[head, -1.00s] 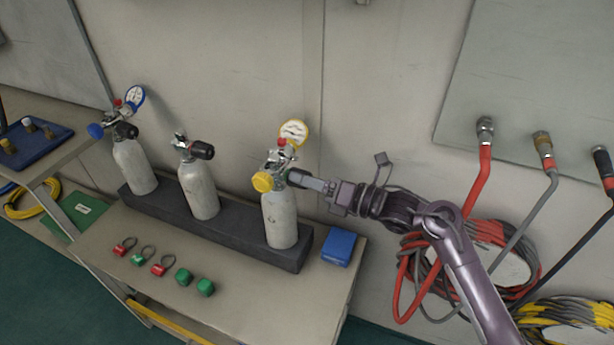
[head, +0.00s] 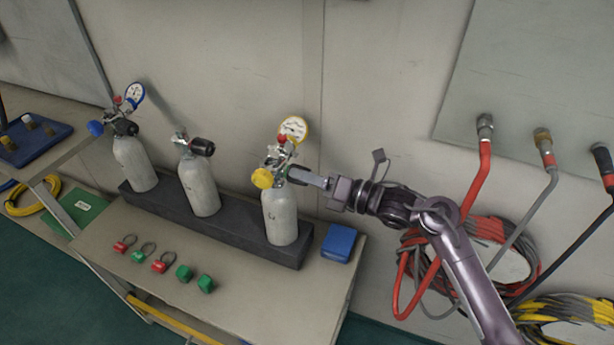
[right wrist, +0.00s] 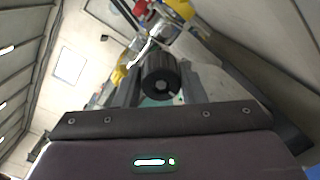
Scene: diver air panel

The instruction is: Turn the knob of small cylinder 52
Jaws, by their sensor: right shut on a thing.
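Three pale small cylinders stand in a row in a dark rack; their numbers are not legible. The right cylinder (head: 281,217) carries a yellow cap (head: 263,178), a yellow-rimmed gauge (head: 293,129) and a black knob on its right side. My right gripper (head: 303,175) reaches in from the right and is shut on this black knob. In the right wrist view the black knob (right wrist: 161,80) sits between the two fingers, end face towards the camera. The middle cylinder (head: 199,187) has a black knob (head: 203,147). The left cylinder (head: 134,163) has a blue cap and blue-rimmed gauge. My left gripper is not in view.
The dark rack (head: 235,230) stands on a bench against the wall. A blue box (head: 339,243) lies right of it. Red and green tags and green caps (head: 184,272) lie in front. Hoses (head: 481,180) hang from a wall panel at right.

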